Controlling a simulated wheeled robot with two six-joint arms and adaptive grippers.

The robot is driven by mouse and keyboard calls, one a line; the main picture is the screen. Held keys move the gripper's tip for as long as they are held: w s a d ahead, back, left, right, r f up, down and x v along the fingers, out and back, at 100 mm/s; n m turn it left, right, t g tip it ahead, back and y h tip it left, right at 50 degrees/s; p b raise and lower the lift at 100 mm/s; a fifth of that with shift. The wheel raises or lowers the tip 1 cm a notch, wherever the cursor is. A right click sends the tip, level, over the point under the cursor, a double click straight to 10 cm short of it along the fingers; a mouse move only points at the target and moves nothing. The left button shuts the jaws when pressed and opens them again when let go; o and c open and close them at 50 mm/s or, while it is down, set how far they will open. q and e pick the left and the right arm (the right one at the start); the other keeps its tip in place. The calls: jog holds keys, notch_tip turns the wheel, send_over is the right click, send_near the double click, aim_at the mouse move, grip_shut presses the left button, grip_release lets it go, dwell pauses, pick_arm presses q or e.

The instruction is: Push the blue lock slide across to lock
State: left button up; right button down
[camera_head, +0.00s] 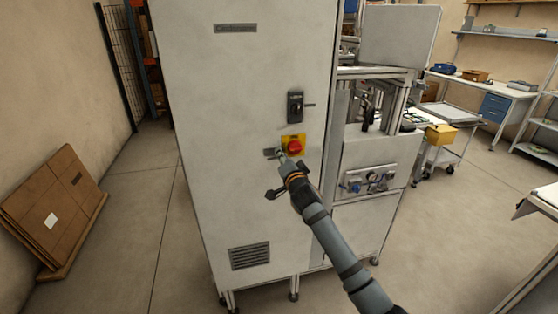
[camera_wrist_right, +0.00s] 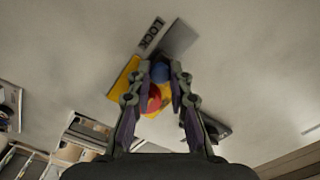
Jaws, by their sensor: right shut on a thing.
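A red rotary knob (camera_head: 295,146) sits on a yellow plate (camera_head: 287,137) on the front of the tall grey cabinet. Both also show in the wrist view, the red knob (camera_wrist_right: 154,98) partly behind my fingers and the yellow plate (camera_wrist_right: 124,79) beside them. My right gripper (camera_head: 282,158) is at the lower left of the yellow plate. In the wrist view the blue lock slide (camera_wrist_right: 160,72) is between its fingertips, and the gripper is shut on it. A grey plate (camera_wrist_right: 180,40) and a LOCK label (camera_wrist_right: 151,33) lie just beyond the fingertips. My left gripper is not in view.
A dark switch (camera_head: 295,107) is above the yellow plate on the cabinet (camera_head: 225,190). A gauge panel (camera_head: 368,181) is on the machine to the right. Flat cardboard (camera_head: 55,210) leans at the left wall. The floor in front of the cabinet is clear.

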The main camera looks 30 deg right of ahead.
jog(key=c, duration=1.6)
grip_release()
jog(key=o, duration=0.4)
jog(key=shift+s+d, duration=0.1)
jog(key=shift+d, duration=0.25)
jog(key=shift+a, duration=0.15)
jog(key=v, duration=1.2)
